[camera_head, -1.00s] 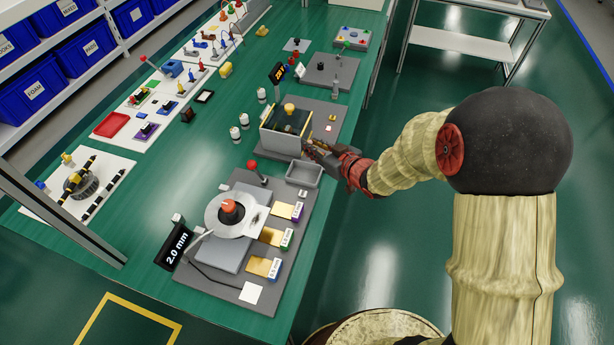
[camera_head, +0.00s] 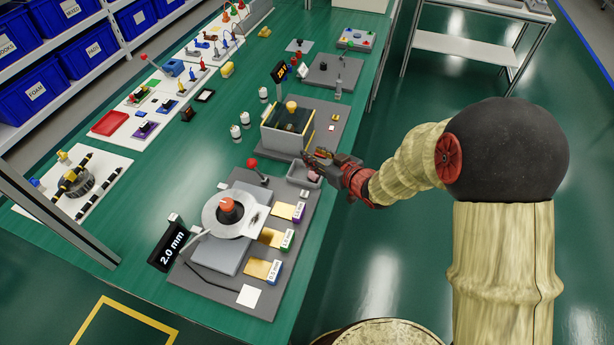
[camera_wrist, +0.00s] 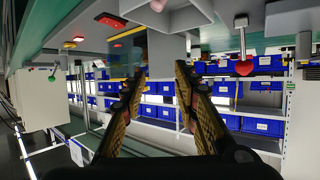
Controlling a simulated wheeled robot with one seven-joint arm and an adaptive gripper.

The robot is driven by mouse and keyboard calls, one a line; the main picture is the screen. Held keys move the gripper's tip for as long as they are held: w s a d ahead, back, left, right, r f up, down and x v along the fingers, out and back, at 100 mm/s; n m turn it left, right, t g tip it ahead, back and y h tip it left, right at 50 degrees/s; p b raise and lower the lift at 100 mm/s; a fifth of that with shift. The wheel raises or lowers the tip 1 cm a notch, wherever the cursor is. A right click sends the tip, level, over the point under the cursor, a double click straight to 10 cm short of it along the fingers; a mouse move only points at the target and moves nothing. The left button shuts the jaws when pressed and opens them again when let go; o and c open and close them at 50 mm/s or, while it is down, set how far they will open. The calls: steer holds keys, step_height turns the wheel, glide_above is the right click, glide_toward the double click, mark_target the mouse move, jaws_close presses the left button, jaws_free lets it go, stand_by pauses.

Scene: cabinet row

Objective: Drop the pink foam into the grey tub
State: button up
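The grey tub (camera_head: 302,183) is a small open tray on the table beside the yellow-edged box. The pink foam (camera_head: 314,176) shows as a small pink patch inside the tub, toward its right end. My gripper (camera_head: 314,160) is just above the tub's far right side. In the wrist view my gripper (camera_wrist: 157,72) has its two fingers spread wide with nothing between them. The grey tub (camera_wrist: 190,14) is at the top edge of that view, with the pink foam (camera_wrist: 157,5) partly cut off there.
A yellow-edged box (camera_head: 277,139) stands directly behind the tub. A red-knobbed lever (camera_head: 253,164) stands to its left. A grey board with a round disc (camera_head: 211,212) lies in front. The floor to the right is open.

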steer(key=shift+o, duration=0.9)
steer(key=v, duration=1.2)
